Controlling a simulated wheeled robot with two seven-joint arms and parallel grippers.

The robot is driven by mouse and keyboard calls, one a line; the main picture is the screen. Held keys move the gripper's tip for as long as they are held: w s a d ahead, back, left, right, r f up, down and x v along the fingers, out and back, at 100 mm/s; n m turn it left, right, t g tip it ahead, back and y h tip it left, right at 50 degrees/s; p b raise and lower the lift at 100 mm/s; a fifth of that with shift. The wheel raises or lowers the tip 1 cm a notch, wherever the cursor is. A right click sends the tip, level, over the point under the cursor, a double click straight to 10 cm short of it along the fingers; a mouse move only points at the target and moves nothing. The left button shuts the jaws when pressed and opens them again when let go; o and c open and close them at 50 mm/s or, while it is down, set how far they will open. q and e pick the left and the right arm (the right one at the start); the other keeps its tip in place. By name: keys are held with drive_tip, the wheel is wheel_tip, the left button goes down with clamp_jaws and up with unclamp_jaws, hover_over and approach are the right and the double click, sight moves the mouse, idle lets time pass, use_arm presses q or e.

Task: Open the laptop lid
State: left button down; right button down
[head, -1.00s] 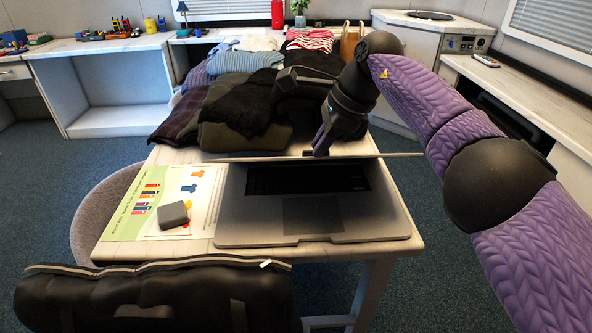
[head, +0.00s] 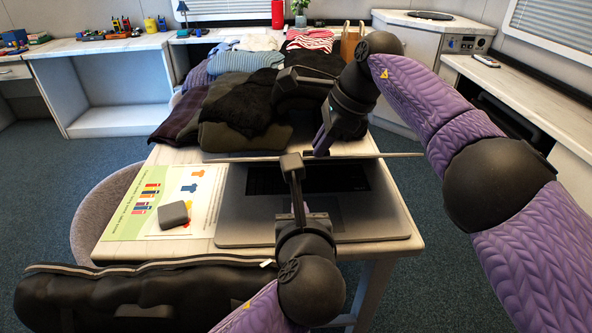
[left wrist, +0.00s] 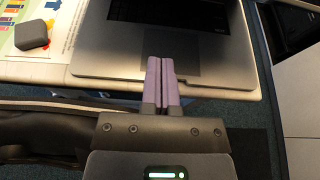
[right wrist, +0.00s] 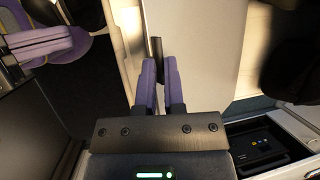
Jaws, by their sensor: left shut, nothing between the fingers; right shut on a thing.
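The silver laptop (head: 380,225) sits on the small table with its dark keyboard and touchpad showing. Its lid (head: 385,155) is raised and appears nearly edge-on as a thin strip above the keyboard. My right gripper (head: 318,151) is at the lid's edge and shut on it; in the right wrist view the lid (right wrist: 205,50) is a broad pale panel beside the fingers. My left gripper (head: 305,207) is in front of the laptop. In the left wrist view its purple fingers (left wrist: 161,80) are shut and empty, over the base's front edge (left wrist: 115,68) near the touchpad.
A grey square object (head: 173,215) lies on a printed sheet (head: 125,222) left of the laptop. Folded clothes (head: 240,110) are piled behind the lid. A black padded bag-like object (head: 130,300) lies in front of the table. A rounded seat (head: 90,215) stands at its left.

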sight(309, 154)
use_arm(q)
drive_tip(key=w, duration=0.8)
drive_tip(key=shift+w+r, duration=0.25)
drive_tip(key=shift+r, duration=0.2)
